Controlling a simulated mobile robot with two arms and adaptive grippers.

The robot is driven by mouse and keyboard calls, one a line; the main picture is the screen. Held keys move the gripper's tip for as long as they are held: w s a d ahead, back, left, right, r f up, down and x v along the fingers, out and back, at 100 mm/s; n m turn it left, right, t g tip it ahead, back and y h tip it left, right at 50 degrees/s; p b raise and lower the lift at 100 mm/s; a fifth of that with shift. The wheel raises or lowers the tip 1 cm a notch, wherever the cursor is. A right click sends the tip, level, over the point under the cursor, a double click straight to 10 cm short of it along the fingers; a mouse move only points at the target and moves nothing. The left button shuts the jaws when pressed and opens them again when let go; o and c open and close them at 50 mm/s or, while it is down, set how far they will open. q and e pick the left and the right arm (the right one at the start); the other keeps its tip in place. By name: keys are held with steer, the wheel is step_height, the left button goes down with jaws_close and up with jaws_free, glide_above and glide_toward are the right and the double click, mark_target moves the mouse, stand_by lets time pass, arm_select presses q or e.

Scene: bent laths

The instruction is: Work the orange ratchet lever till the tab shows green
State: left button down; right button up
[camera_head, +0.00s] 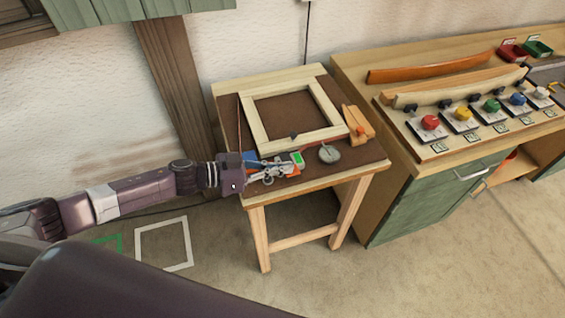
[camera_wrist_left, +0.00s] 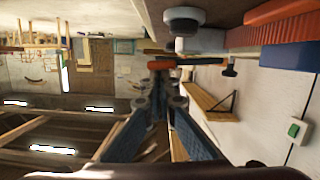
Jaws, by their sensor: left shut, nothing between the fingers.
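A small green patch with a pale edge (camera_head: 298,158) shows on the near side of the small table, just beyond my left gripper (camera_head: 292,171). It looks like the tab, but it is too small to be sure. A bit of orange, perhaps the lever, shows beside the fingers, mostly hidden by them. In the left wrist view an orange bar (camera_wrist_left: 190,62) lies across just beyond the tips of my left gripper (camera_wrist_left: 160,78). The fingers are shut and empty; I cannot tell whether they touch the bar. My right gripper is not in view.
A pale wooden frame (camera_head: 258,125) lies on the small table (camera_head: 225,88). A green cabinet bench (camera_head: 425,203) with several coloured knobs stands further right.

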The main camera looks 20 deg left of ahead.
arm_select(q)
steer(key=shift+r+p, duration=0.5)
steer(key=shift+p, duration=0.05)
steer(key=s+a+r, duration=0.5)
steer(key=a, duration=0.3)
steer(key=shift+a+r, duration=0.15)
steer(key=shift+r, duration=0.05)
stand_by(0.4)
steer(key=shift+a, duration=0.1)
